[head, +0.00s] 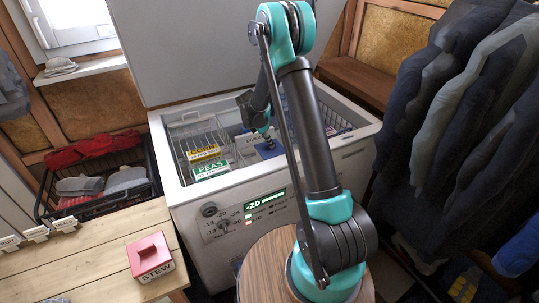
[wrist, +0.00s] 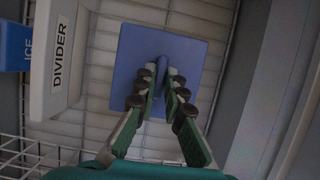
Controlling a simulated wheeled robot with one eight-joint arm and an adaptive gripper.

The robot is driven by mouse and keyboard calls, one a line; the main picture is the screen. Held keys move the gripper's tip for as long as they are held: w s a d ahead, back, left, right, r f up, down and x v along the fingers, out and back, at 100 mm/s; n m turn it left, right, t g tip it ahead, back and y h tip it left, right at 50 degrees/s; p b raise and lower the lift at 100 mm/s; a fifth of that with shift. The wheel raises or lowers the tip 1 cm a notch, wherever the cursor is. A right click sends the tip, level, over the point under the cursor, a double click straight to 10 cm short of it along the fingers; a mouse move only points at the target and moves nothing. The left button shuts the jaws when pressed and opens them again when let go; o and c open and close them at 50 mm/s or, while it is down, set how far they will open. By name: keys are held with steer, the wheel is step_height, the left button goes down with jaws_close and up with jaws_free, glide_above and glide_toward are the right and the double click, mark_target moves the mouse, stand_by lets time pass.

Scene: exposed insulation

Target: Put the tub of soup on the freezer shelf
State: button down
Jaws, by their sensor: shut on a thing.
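My gripper (head: 266,139) reaches down into the open chest freezer (head: 180,195). In the wrist view my gripper (wrist: 161,88) is shut on the raised handle of a square blue lid (wrist: 132,70). The blue-topped tub also shows in the head view (head: 270,151), low inside the freezer, right of the peas box. I see no label on it, so I cannot read whether it is the soup. A pale slatted surface (wrist: 100,125) lies below it in the wrist view; I cannot tell whether the tub touches it.
A white block marked DIVIDER (wrist: 65,60) and a blue ICE box (wrist: 14,46) stand left of the tub. A peas box (head: 212,169) and a yellow box (head: 203,153) are inside. A red-lidded STEW tub (head: 150,257) sits on the wooden table (head: 95,260).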

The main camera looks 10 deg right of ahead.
mark_target(269, 154)
steer(key=shift+f, duration=3.4)
steer(key=c, duration=1.6)
jaws_free()
steer(key=shift+f, duration=0.1)
